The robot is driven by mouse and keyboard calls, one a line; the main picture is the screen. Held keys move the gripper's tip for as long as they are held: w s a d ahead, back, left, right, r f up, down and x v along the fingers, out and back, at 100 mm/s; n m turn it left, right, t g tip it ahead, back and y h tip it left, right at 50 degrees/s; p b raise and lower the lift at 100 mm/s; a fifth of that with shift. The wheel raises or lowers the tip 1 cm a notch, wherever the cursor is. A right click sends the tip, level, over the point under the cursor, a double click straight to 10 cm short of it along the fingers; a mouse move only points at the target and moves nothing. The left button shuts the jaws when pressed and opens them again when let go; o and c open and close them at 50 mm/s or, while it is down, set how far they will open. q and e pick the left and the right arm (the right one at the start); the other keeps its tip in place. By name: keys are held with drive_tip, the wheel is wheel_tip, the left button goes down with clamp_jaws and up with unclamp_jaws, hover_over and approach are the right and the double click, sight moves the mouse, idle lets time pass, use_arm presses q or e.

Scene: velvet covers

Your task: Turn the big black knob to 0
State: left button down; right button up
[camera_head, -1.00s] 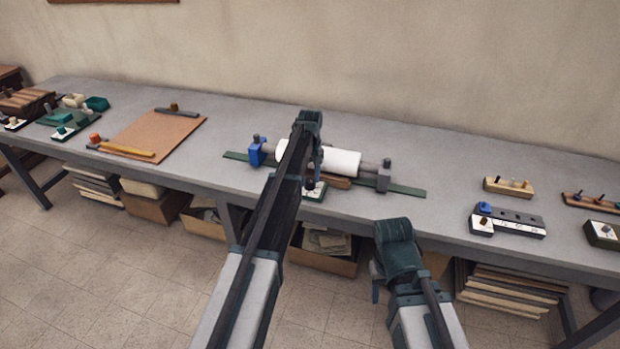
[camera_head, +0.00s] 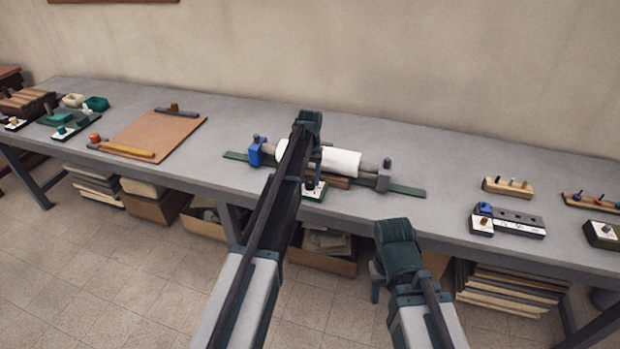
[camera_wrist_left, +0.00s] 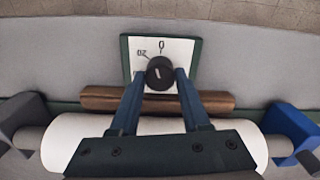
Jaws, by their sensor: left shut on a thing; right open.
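The black knob (camera_wrist_left: 160,73) sits on a white dial plate (camera_wrist_left: 184,48) with a green border, at the bench's front edge. The dial carries a "0" at its top middle and what looks like "20" to the left of it. A short pale mark shows on the knob's top; which number it points to is hard to tell. My left gripper (camera_wrist_left: 160,79) is shut on the knob, one blue finger on each side. In the head view the knob (camera_head: 310,184) is partly hidden by my left arm. My right gripper (camera_head: 378,282) is open and empty, in front of the bench.
A white roller (camera_head: 341,161) on a green base, with a blue end block (camera_head: 256,151), lies just behind the dial. A wooden bar (camera_wrist_left: 100,98) lies between them. A grey switch block (camera_head: 515,225) stands to the right, a clipboard (camera_head: 158,134) to the left.

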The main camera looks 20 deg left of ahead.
sight(310, 180)
use_arm(q)
drive_tip(key=shift+m, duration=1.8)
drive_tip(key=shift+c, duration=1.9)
unclamp_jaws()
drive_tip(key=shift+r, duration=0.15)
wheel_tip(310, 180, up, 14)
drive_tip(key=p, duration=1.3)
drive_tip(key=shift+f+p, duration=0.25)
drive_tip(key=shift+p, duration=0.15)
